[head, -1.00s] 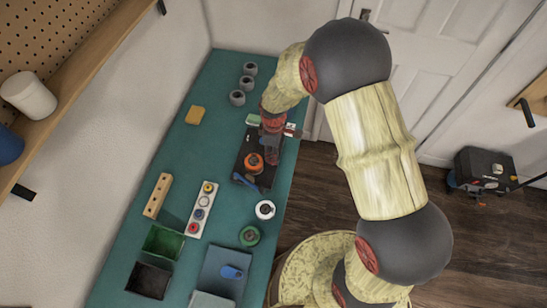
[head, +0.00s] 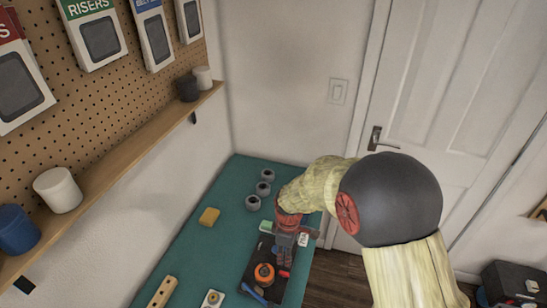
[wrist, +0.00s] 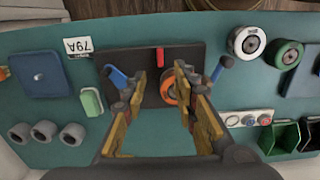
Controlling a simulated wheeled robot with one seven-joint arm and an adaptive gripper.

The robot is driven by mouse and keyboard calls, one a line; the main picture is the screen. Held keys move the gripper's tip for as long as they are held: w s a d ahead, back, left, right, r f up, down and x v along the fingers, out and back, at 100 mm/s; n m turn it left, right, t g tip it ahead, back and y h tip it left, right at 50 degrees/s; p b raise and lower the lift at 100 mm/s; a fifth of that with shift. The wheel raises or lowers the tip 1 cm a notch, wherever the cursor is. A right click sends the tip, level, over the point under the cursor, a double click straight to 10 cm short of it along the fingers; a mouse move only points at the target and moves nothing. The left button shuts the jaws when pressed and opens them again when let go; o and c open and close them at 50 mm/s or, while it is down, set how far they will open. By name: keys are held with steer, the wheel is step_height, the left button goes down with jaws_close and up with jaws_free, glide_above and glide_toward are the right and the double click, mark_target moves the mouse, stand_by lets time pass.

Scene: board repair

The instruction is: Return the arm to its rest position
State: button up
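My gripper (head: 284,258) hangs over the dark board (head: 251,278) on the teal bench in the head view. In the wrist view my gripper (wrist: 160,76) has its two fingers spread apart with nothing between them. Behind the fingers lie the dark board (wrist: 199,52), a small red piece (wrist: 160,56) and an orange ring-shaped part (wrist: 169,91), partly hidden by the right finger. My arm reaches in from the right in the head view, bent at a dark round joint.
Several grey wheels (head: 263,188) and a yellow block (head: 209,216) lie on the bench (head: 185,246). A shelf (head: 120,155) with cups runs along the left wall. In the wrist view are a green block (wrist: 91,101), a blue pad (wrist: 52,75), and white (wrist: 247,42) and green (wrist: 286,54) wheels.

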steer(key=s+d+r+m+t+b, duration=0.1)
steer(key=s+d+r+m, duration=0.4)
steer(key=s+r, duration=0.5)
steer(key=s+d+r+m+t+b, duration=0.1)
steer(key=s+d+r+m+t, duration=0.3)
steer(key=r, duration=1.4)
steer(key=s+d+m, duration=0.1)
steer(key=s+m, duration=0.3)
steer(key=s, duration=0.3)
steer(key=shift+d+t, duration=0.25)
steer(key=shift+t, duration=0.05)
